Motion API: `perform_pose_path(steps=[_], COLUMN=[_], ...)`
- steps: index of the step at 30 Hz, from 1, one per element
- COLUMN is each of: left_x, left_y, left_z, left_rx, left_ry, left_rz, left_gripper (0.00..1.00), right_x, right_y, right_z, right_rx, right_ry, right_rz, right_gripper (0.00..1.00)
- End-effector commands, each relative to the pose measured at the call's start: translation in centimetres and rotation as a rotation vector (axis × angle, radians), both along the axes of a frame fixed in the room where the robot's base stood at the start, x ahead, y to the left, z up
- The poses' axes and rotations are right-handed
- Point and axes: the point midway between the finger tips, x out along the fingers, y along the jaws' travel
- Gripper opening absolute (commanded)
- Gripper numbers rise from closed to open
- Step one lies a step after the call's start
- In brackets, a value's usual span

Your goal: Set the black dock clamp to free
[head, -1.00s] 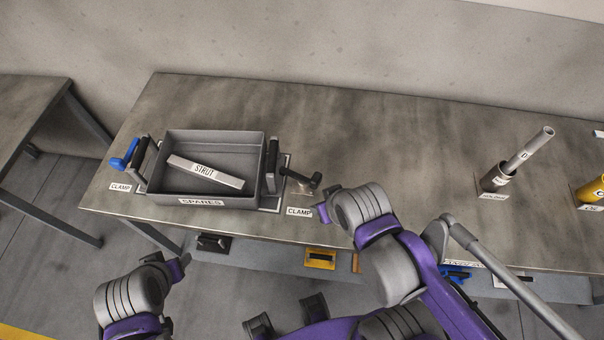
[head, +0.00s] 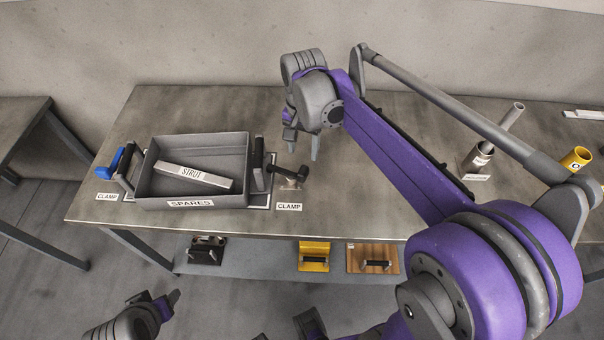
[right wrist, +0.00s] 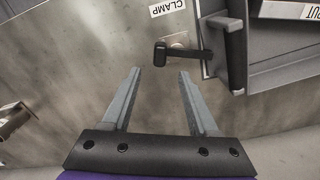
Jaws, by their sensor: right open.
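The black dock clamp (head: 289,176) is at the right side of the grey SPARES bin (head: 205,203), behind a CLAMP label. My left gripper (head: 168,301) is partly in view at the lower left, away from the table.
A blue-handled clamp (head: 109,165) stands left of the bin. A STRUT bar (head: 193,178) lies inside the bin. A grey tube in a holder (head: 478,158) and a yellow cup (head: 576,159) stand at the right. Several handled blocks sit on the lower shelf. The table front is clear.

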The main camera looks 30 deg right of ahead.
Motion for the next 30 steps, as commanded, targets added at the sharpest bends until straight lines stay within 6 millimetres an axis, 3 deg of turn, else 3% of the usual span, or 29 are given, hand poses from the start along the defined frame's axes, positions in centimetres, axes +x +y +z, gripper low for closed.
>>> perform_pose_path(steps=[15, 21, 29, 30], left_x=[-0.2, -0.2, -0.2, -0.2], left_y=[0.0, 0.0, 0.0, 0.0], left_z=[-0.9, -1.0, -1.0, -1.0], left_rx=[0.000, 0.000, 0.000, 0.000], left_ry=[0.004, 0.004, 0.004, 0.004], left_rz=[0.000, 0.000, 0.000, 0.000], left_gripper=[0.60, 0.60, 0.60, 0.60], right_x=[0.0, 0.0, -0.1, -0.1], right_y=[0.0, 0.1, 0.1, 0.1], right_z=[-8.8, -10.0, -10.1, -10.1], right_rx=[0.000, 0.000, 0.000, 0.000], right_ry=[-0.001, -0.001, -0.001, -0.001], right_rz=[0.003, 0.004, 0.004, 0.004], right_gripper=[0.60, 0.60, 0.60, 0.53])
